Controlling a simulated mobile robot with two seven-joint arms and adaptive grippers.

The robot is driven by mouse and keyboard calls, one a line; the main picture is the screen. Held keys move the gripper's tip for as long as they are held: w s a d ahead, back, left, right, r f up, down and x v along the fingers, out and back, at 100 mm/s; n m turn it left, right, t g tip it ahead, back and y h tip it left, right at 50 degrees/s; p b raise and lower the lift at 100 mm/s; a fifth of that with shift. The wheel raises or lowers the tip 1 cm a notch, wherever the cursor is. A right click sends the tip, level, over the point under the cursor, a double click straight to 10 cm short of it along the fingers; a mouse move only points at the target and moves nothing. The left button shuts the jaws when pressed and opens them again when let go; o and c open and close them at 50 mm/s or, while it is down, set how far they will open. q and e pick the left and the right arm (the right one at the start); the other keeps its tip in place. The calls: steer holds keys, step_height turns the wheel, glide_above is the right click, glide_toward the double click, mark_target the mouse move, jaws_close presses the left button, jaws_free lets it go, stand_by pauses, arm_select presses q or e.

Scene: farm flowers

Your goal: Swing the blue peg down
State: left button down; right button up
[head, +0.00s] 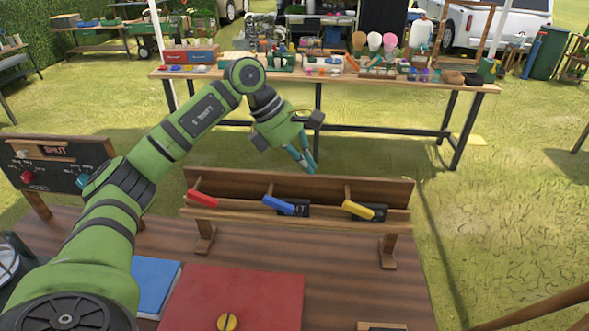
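The blue peg (278,204) sticks out from the middle of a wooden rack (320,190) on the brown table. It slants slightly down to the right, beside a small dark label plate. A red peg (203,199) is to its left and a yellow peg (357,209) to its right. My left gripper (311,170) hangs above and behind the rack's back board, up and right of the blue peg and apart from it. Its teal fingers point down and meet near the tips, with nothing seen between them. My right gripper is not in view.
A dark panel with a red knob (27,177) stands at the left. A red board (235,300) and a blue board (152,280) lie on the table in front of the rack. A long bench (400,84) with many items stands behind, across grass.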

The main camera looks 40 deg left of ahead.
arm_select(q)
steer(key=w+d+r+b, duration=0.2)
steer(key=w+d, duration=0.1)
steer(key=d, duration=0.3)
steer(key=shift+w+r, duration=0.15)
steer(key=shift+w, duration=0.05)
